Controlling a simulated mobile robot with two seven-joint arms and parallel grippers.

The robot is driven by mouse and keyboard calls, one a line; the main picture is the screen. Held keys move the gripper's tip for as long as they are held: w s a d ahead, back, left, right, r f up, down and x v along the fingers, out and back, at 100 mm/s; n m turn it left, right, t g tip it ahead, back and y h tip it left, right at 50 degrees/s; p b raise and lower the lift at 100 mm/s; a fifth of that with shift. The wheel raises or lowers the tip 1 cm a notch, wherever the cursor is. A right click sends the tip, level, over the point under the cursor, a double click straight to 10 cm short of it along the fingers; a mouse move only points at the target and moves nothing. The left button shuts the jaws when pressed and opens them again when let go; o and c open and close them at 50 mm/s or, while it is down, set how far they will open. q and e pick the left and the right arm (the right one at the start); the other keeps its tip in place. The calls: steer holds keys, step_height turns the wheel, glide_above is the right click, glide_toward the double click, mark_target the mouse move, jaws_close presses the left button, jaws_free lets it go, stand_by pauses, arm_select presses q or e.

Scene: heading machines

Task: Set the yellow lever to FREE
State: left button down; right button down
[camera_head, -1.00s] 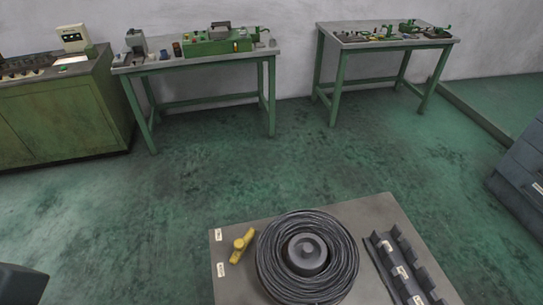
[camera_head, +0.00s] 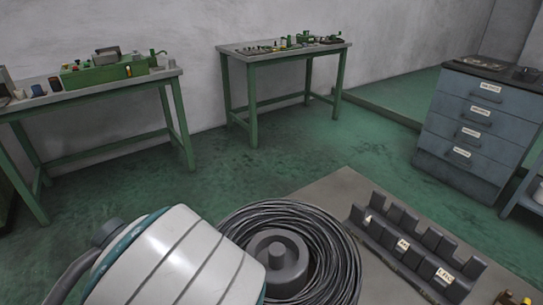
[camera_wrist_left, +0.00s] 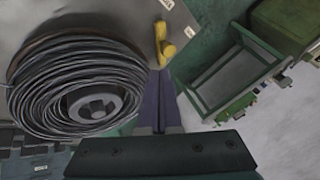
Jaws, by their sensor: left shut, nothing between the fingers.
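The yellow lever (camera_wrist_left: 163,48) shows in the left wrist view, on the grey plate (camera_wrist_left: 110,12) beside the coil of dark wire (camera_wrist_left: 38,78). A small white label (camera_wrist_left: 167,3) sits near it; its text is not readable. My left gripper (camera_wrist_left: 160,73) is shut and empty, its fingertips just short of the lever in that picture. I cannot tell whether they touch it. In the head view my white left arm covers the lever's place and the gripper itself. The coil (camera_head: 335,240) and the plate (camera_head: 340,185) show there beside the arm. My right gripper is not in view.
A dark notched rack (camera_head: 410,240) stands on the plate, right of the coil. Green workbenches (camera_head: 285,50) (camera_head: 100,88) line the wall, and a blue-grey drawer cabinet (camera_head: 470,130) stands at the right. The green floor between is clear.

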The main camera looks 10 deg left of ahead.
arm_select(q)
steer(key=shift+w+d+f, duration=0.15)
steer(key=shift+w+f, duration=0.15)
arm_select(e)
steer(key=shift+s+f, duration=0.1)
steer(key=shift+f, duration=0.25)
arm_select(q)
steer(key=shift+f, duration=0.1)
